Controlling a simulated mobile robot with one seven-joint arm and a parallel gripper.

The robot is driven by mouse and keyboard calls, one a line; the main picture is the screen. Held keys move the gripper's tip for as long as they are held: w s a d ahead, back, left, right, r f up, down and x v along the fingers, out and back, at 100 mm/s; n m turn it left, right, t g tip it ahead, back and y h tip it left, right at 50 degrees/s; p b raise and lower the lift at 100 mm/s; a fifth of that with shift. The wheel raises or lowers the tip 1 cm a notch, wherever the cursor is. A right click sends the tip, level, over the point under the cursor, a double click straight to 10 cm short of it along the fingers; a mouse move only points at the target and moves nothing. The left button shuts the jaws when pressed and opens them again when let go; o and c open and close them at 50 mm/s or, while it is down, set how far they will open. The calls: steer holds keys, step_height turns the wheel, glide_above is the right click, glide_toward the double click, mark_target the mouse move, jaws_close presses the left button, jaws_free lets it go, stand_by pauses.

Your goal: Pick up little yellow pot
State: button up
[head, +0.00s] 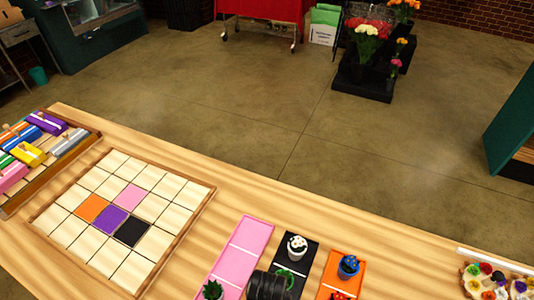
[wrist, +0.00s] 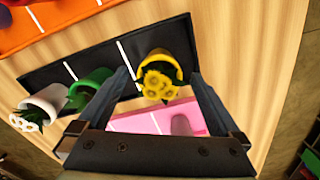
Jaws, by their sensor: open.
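The little yellow pot (wrist: 154,56) holds pale yellow flowers and stands on the black strip (wrist: 60,72), at its right end in the wrist view. My gripper (wrist: 158,74) is open, with one finger on each side of the pot and its flowers. Gaps show between the pot and both fingers; no contact is visible. In the head view my dark gripper (head: 268,286) is at the bottom edge over the black strip, and I cannot see the yellow pot there.
A green pot (wrist: 103,78) and a white pot (wrist: 50,98) stand on the same strip. A tile tray (head: 60,238) lies left.

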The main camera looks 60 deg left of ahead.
jaws_close()
stand_by(0.3)
steer(key=shift+r, duration=0.15)
